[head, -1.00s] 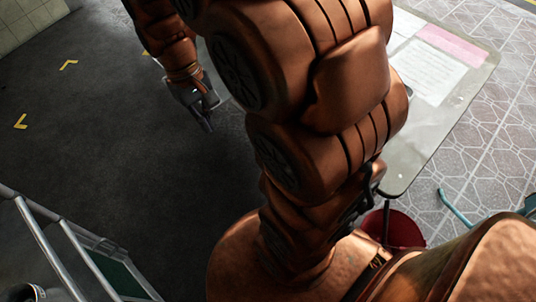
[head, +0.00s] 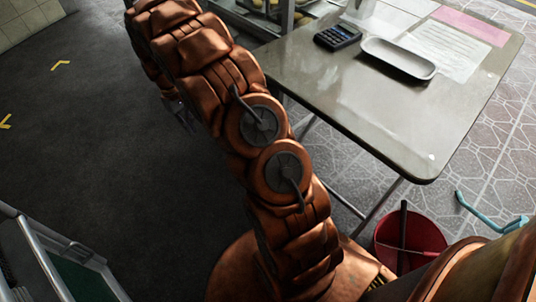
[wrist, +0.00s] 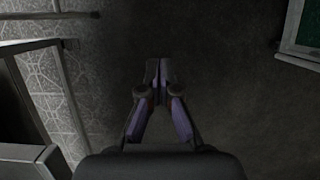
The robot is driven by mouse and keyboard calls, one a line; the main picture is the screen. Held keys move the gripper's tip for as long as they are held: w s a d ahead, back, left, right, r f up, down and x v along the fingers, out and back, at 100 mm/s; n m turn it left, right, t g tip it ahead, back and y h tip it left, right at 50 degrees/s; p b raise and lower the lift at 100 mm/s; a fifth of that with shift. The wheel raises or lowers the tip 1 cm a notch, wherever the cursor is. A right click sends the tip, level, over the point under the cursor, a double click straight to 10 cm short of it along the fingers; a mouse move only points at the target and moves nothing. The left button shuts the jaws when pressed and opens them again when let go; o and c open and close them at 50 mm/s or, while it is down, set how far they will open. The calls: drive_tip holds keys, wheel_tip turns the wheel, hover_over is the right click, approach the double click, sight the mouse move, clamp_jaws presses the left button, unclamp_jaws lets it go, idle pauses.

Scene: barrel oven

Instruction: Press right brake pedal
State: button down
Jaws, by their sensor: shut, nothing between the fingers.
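No brake pedal can be made out in either view. My gripper (wrist: 157,70) is shut and empty in the wrist view, its fingertips together over bare dark floor. In the head view my gripper (head: 184,118) is small and partly hidden by my arm, over the dark floor left of the table.
A grey table (head: 400,115) at right holds a calculator (head: 338,37), a white tray (head: 398,57) and papers. A red bucket (head: 412,240) stands below it. A metal-framed green panel (head: 85,279) is at lower left. The dark floor (head: 95,150) between is clear.

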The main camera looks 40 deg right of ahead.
drive_tip(key=w+f+y+b, duration=0.15)
drive_tip(key=f+b, duration=0.25)
drive_tip(key=f, duration=0.8)
drive_tip(key=w+f+n+b, duration=0.1)
drive_tip(key=w+f+b, duration=0.3)
drive_tip(key=f, duration=0.9)
drive_tip(key=w+f+b, duration=0.1)
drive_tip(key=f+b, duration=0.4)
drive_tip(key=f, duration=0.7)
drive_tip(key=s+d+r+m+t+b, duration=0.1)
drive_tip(key=s+d+b, duration=0.1)
drive_tip(key=d, duration=1.5)
drive_tip(key=s+d+m+t+h+b, duration=0.1)
drive_tip(key=s+d+m+b, duration=0.1)
drive_tip(key=d, duration=1.6)
drive_tip(key=shift+s+d+r, duration=0.2)
drive_tip(key=shift+d+r, duration=0.15)
drive_tip(key=shift+r, duration=0.05)
drive_tip(key=shift+h, duration=0.25)
drive_tip(key=shift+s+a+f+b, duration=0.1)
drive_tip(key=shift+s+f+b, duration=0.1)
drive_tip(key=shift+f+b, duration=1.2)
drive_tip(key=shift+s+f+b, duration=0.15)
drive_tip(key=shift+f+b, duration=0.55)
drive_tip(key=shift+f, duration=1.35)
